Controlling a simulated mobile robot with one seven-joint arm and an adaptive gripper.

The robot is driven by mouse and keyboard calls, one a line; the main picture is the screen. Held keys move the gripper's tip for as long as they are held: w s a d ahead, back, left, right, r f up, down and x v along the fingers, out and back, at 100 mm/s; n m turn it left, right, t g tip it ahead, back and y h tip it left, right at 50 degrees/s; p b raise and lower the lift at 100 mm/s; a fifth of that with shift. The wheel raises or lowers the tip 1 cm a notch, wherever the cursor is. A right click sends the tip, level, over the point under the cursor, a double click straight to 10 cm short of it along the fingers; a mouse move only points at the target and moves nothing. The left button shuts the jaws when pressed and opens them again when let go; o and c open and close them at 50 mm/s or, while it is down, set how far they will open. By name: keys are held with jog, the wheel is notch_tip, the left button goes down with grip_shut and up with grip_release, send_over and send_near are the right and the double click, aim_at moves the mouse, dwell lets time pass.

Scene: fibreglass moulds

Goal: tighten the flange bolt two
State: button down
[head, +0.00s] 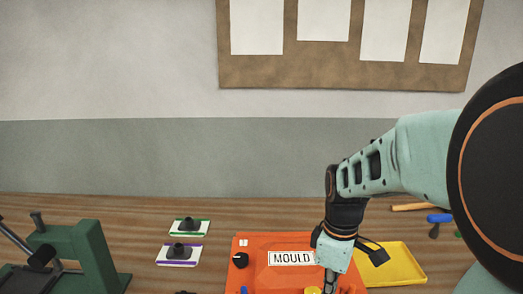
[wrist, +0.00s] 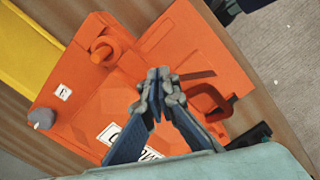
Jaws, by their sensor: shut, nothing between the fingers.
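The orange mould (head: 262,279) lies on the wooden bench with a white MOULD label (head: 291,258); it fills much of the wrist view (wrist: 85,82). A black bolt knob (head: 240,260) sits at its left side, by a small marked tag (head: 243,242). In the wrist view a grey bolt knob (wrist: 42,118) stands at a mould corner beside another tag (wrist: 63,92); I cannot read its number surely. My gripper (wrist: 158,85) is shut and empty above the mould, apart from the grey knob. In the head view my arm hides the mould's right part.
A yellow tray (head: 408,268) lies right of the mould. An orange round piece (wrist: 105,48) and a red-orange clamp-like part (wrist: 208,103) stand on the mould. Tools, one blue-handled (head: 440,218), lie behind the tray. Green-edged (head: 189,227) and purple-edged (head: 179,254) cards and a green fixture (head: 85,252) are left.

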notch_tip(320, 180, up, 4)
jog(key=shift+f+p, duration=0.1)
jog(key=shift+p, duration=1.05)
jog(key=a+f+m, duration=0.1)
jog(key=f+m, duration=0.1)
jog(key=m, duration=0.4)
jog(key=f+m+p, duration=0.1)
jog(key=f+m, duration=0.1)
jog(key=m, duration=0.4)
jog(key=a+f+m+p, duration=0.1)
jog(key=f+m, duration=0.1)
jog(key=m, duration=0.4)
jog(key=shift+a+f, duration=0.1)
jog(key=shift+a, duration=0.2)
jog(key=shift+w, duration=0.15)
